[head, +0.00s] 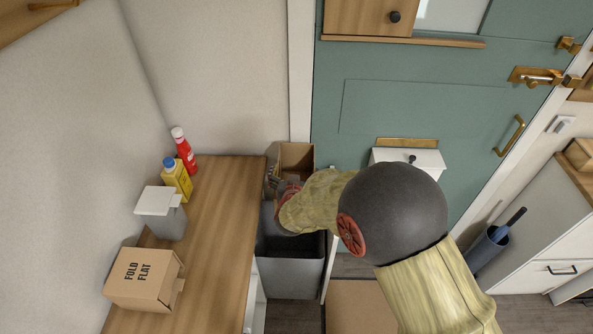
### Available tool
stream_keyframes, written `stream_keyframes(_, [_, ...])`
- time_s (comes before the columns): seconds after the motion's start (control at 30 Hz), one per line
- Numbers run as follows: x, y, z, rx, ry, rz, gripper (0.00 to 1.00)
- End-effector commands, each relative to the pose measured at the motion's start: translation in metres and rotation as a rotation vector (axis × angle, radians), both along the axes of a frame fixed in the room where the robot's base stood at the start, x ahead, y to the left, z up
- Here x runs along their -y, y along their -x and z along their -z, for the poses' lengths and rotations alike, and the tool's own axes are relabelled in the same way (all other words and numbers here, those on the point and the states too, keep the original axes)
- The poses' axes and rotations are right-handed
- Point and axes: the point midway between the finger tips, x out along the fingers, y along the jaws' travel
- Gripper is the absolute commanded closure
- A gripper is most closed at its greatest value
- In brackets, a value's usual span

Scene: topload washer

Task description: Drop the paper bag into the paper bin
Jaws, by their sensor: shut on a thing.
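The paper bag (297,161) appears as a brown, open-topped, box-like shape beside the right end of the wooden counter, in front of the green door. My gripper (272,181) is at its left side, shut on it; the wrist and a bulky arm link partly cover the fingers and the contact. A grey bin (293,279) with a dark open top stands on the floor at the counter's end, nearer than the bag. I take it to be the paper bin, but no label shows.
The wooden counter (215,232) holds a "FOLD FLAT" cardboard box (142,279), a lidded grey container (163,214), a yellow bottle (177,181) and a red bottle (185,152). A white box (427,159) is at the green door (440,95). A grey holder (487,247) stands right.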

Motion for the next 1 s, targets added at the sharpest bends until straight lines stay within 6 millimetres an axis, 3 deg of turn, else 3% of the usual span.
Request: stream_keyframes(1.0, [0.000,0.000,0.095,-0.001,0.000,0.000,0.40])
